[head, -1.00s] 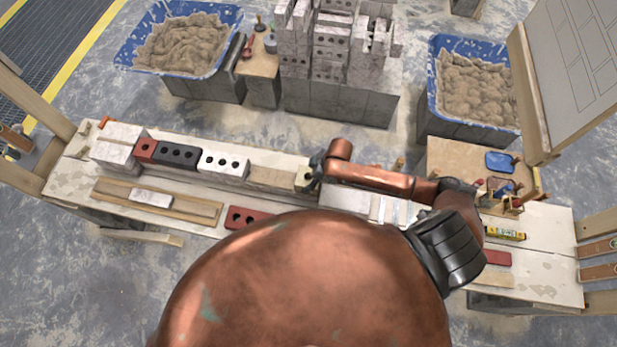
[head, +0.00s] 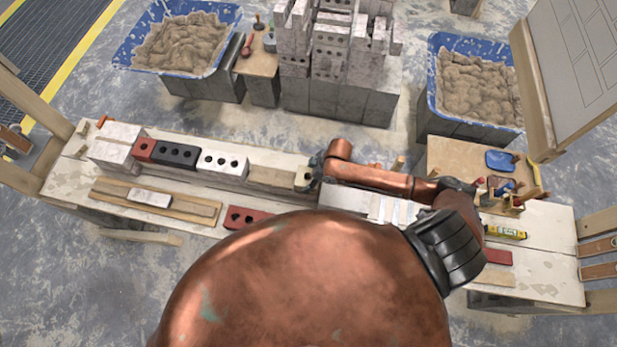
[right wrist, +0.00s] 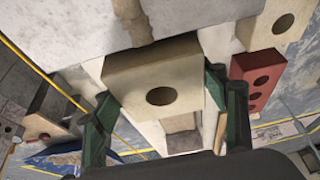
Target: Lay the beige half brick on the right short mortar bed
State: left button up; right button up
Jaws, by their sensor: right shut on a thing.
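My right gripper (head: 313,172) is over the wall row in the head view. It is shut on a beige half brick (head: 302,179). In the right wrist view the half brick (right wrist: 155,84), with one round hole, sits between the green fingers. A pale beige strip (head: 272,177), which looks like a mortar bed, lies between the white brick and the held half brick. My arm and gripper partly hide that spot, so I cannot tell whether the half brick touches anything below. My left gripper is not in view.
The row holds a red half brick (head: 145,150), a dark brick (head: 176,156) and a white brick (head: 222,163). A loose red brick (head: 246,217) lies in front. Mortar tubs (head: 183,45) (head: 477,88) and brick stacks (head: 335,50) stand behind. A yellow level (head: 506,233) lies to the right.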

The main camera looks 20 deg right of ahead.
jog(key=shift+w, duration=0.1)
jog(key=o, duration=2)
jog(key=shift+f, duration=0.1)
jog(key=shift+o, duration=0.2)
jog(key=shift+f, duration=0.1)
jog(key=v, duration=1.2)
